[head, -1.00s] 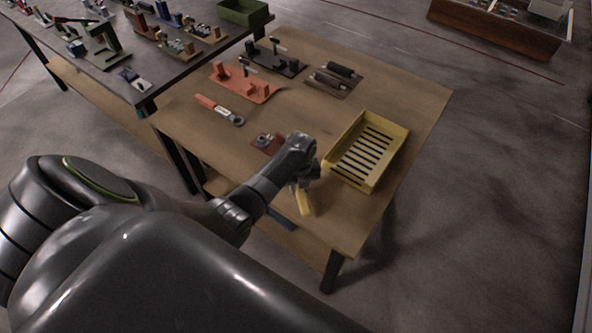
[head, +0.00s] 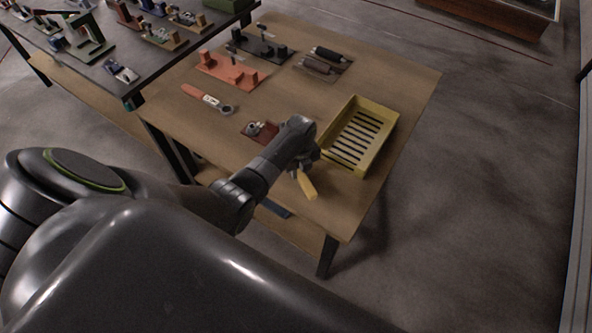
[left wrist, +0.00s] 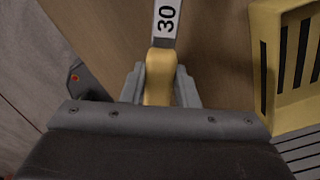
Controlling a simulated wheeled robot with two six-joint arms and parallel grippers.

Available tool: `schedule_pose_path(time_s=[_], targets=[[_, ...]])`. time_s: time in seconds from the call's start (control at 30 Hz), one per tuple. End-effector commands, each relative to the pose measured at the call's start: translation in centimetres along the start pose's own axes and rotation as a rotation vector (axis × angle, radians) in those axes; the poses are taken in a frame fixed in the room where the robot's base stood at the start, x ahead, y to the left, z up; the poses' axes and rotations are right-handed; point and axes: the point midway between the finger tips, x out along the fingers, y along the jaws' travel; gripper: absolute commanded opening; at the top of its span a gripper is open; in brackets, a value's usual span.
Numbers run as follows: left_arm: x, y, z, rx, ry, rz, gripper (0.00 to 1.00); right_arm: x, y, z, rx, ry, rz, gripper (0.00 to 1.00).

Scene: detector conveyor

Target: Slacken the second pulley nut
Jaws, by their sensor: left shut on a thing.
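My left gripper (head: 304,172) is shut on the yellow handle of a tool (head: 307,186) over the front part of the wooden table. In the left wrist view the yellow handle (left wrist: 159,78) sits between the two fingers (left wrist: 160,88), and its grey shank carries a white label reading 30. The tool's far end is out of that view. A dark red plate (head: 250,137) with a small round metal part lies just left of the gripper, partly hidden by my arm. I cannot tell which part is the second pulley nut. My right gripper is not in view.
A yellow slotted tray (head: 389,125) stands right of the gripper. An orange-handled wrench (head: 207,100) lies at the table's left. An orange fixture (head: 232,72), a black fixture (head: 262,46) and a brown board with dark rollers (head: 322,66) are behind. The table's middle is clear.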

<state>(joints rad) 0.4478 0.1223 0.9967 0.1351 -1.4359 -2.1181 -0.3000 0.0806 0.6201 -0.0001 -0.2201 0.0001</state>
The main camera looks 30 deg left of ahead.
Motion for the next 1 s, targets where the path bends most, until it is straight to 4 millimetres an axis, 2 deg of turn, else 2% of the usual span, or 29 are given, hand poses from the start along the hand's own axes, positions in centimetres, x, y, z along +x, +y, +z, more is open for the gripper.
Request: schedule_pose_path(time_s=[0.03,0.3,0.73,1.0], targets=[[-0.3,-0.7,-0.1,0.001,-0.001,-0.017,0.00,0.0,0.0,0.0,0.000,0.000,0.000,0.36],[-0.3,-0.8,-0.1,-0.002,-0.001,-0.017,0.00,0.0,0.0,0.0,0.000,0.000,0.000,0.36],[-0.3,-2.7,0.0,-0.133,0.000,-0.017,0.00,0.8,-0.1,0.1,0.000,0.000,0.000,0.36],[-0.4,-2.9,0.0,-0.156,0.001,-0.016,0.00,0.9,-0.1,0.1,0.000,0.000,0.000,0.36]])
